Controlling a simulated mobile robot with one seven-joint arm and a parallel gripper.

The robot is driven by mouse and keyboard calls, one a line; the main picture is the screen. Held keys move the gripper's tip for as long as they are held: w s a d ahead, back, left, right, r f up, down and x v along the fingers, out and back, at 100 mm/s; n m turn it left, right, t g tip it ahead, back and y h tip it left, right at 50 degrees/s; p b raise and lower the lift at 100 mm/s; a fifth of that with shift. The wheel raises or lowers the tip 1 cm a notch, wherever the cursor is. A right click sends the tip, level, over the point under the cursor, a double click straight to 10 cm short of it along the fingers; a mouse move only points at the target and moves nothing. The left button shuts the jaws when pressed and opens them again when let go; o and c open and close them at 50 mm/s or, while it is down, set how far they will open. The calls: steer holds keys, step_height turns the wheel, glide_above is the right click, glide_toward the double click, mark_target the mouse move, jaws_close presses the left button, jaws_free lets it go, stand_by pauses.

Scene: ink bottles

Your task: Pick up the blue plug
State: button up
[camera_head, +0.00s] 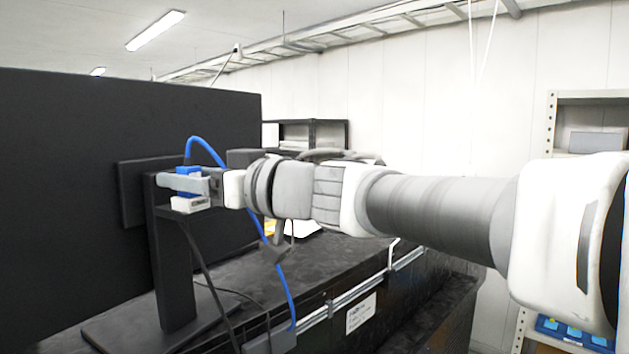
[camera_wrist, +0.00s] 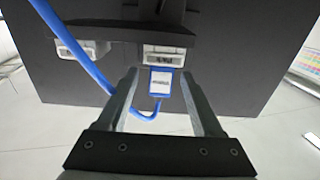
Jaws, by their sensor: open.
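The blue plug (camera_wrist: 161,82) has a pale label on its face and a blue cable (camera_wrist: 88,65). In the wrist view it sits just below a white socket block (camera_wrist: 165,53); whether it is seated in it I cannot tell. My gripper (camera_wrist: 158,80) is open, with one finger on each side of the plug and small gaps visible. In the head view the blue of the plug (camera_head: 188,171) shows behind my gripper's fingers (camera_head: 185,183), partly hidden, above a white block (camera_head: 190,204) by the monitor stand.
A large black monitor (camera_head: 80,200) stands close behind the plug on a black stand (camera_head: 172,270). A second pale block (camera_wrist: 80,48) is left of the socket in the wrist view. The blue cable (camera_head: 285,285) and a black cable hang down to the dark table (camera_head: 330,262).

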mark_target(189, 166)
steer(key=shift+w+a, duration=0.2)
steer(key=shift+a, duration=0.25)
jaws_close()
steer(key=shift+r, duration=0.5)
step_height(189, 166, up, 4)
steer(key=shift+d+p, duration=0.1)
steer(key=shift+p, duration=1.05)
steer(key=s+d+r+p, duration=0.1)
steer(key=s+d+r, duration=0.4)
steer(key=d, duration=0.5)
steer(key=shift+d+r+p, duration=0.2)
steer(key=shift+r+p, duration=0.1)
steer(key=shift+r, duration=0.25)
